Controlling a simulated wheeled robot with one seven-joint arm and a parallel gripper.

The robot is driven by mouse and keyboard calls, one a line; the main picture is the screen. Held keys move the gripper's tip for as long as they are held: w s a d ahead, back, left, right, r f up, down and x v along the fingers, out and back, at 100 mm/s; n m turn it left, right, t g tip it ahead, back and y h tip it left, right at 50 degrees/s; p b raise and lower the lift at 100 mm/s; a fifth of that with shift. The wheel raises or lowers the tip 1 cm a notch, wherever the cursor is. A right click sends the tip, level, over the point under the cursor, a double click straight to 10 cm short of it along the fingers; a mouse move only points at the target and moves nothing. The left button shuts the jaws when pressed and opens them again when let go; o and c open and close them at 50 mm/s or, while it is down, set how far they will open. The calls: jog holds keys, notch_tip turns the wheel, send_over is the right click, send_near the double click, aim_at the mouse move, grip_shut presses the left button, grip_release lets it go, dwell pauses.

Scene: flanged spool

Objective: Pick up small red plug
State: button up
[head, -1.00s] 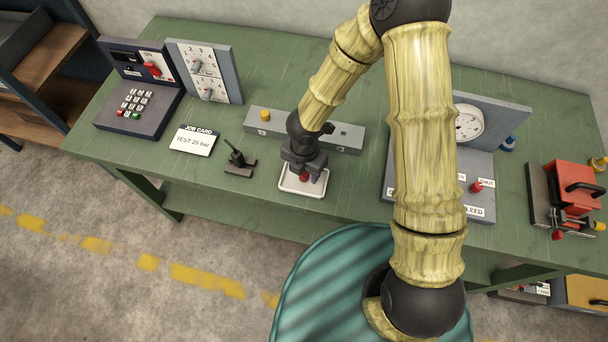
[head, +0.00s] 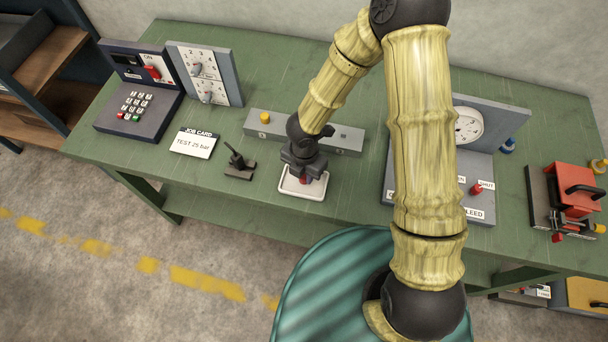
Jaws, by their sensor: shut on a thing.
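The small red plug (head: 306,180) is at the small white tray (head: 289,190) near the front edge of the green bench. My gripper (head: 304,177) points down over the tray and is shut on the plug. The fingers hide most of the plug, and I cannot tell whether it still touches the tray floor.
A grey block (head: 346,140) with a yellow plug (head: 265,118) lies just behind my gripper. A black stand (head: 239,165) and the job card (head: 195,143) are to the left. The gauge panel (head: 470,160) stands to the right. Bare bench lies between tray and panel.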

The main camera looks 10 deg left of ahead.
aim_at(304, 176)
notch_tip(304, 176, up, 10)
jog(key=p, duration=0.2)
dwell(0.7)
